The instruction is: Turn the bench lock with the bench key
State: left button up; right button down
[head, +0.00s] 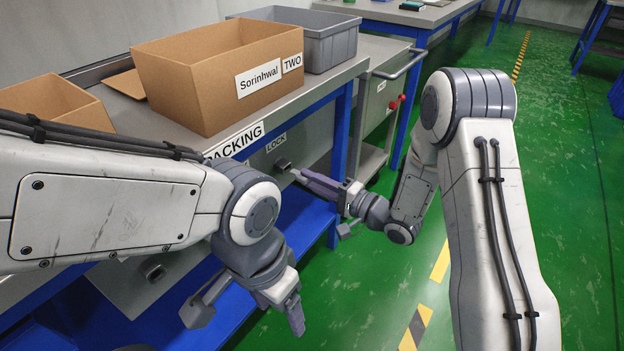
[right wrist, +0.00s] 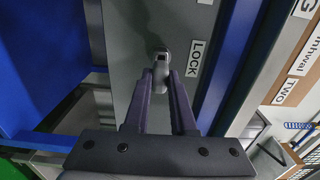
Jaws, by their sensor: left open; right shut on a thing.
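The bench lock (head: 282,163) is a small dark fitting on the grey front panel of the packing bench, below a LOCK label (head: 276,143). It also shows in the right wrist view (right wrist: 161,53), just past my fingertips. My right gripper (head: 300,176) is at the lock, its purple-grey fingers (right wrist: 160,80) shut on the bench key (right wrist: 160,72), a small grey piece mostly hidden between them. The key's far end meets the lock; how deep it sits cannot be told. My left gripper (head: 295,312) is open and empty, pointing down in front of the bench, away from the lock.
On the bench top stand a cardboard box (head: 205,95) labelled Sorinhwal TWO, a grey bin (head: 325,45) and another open carton (head: 50,98). A blue bench leg (head: 341,140) is close to the lock's right. A cart (head: 385,100) stands beyond. Green floor at right is free.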

jog(key=shift+p, duration=0.6)
dwell(1.1)
jog(key=shift+p+x, duration=0.4)
jog(key=shift+x, duration=1.2)
jog(key=c, duration=0.7)
grip_release()
jog(key=p+v, duration=0.1)
jog(key=v, duration=0.9)
jog(key=shift+s+d+p, duration=0.15)
jog(key=shift+p, duration=0.25)
